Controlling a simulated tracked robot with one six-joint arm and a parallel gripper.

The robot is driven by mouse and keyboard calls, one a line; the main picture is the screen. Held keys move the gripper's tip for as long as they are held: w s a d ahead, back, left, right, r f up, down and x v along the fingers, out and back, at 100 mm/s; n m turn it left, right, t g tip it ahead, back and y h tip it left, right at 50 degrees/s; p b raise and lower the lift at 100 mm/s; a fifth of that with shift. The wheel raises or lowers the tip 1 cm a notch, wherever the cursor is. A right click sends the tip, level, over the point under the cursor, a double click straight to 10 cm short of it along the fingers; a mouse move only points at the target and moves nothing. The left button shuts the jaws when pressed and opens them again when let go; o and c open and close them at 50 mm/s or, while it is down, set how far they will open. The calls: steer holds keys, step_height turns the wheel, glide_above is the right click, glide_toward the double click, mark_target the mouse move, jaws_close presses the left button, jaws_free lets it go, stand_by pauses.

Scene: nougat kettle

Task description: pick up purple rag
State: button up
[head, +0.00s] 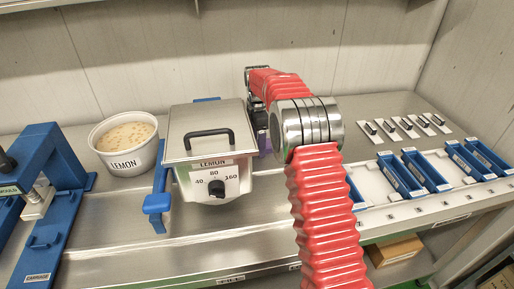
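A small purple patch (264,142), likely the purple rag, shows between the right side of the grey lidded kettle (208,135) and my arm. Most of it is hidden behind my arm, so its shape cannot be made out. My gripper (257,112) is at the far end of my red arm, just behind and to the right of the kettle and close above the purple patch. Its fingers are small and dark here, and I cannot tell whether they are open or touching the patch.
The kettle has a black lid handle, a dial and a LEMON label. A white LEMON tub (125,143) stands left of it, beside a blue carriage frame (50,200). Blue trays (400,175) and several black-handled white plates (420,124) lie right. The steel counter is bare behind these.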

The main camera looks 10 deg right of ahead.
steer(key=c, duration=1.1)
step_height(320, 180, up, 10)
stand_by(0.6)
steer(key=o, duration=0.5)
steer(key=c, duration=0.4)
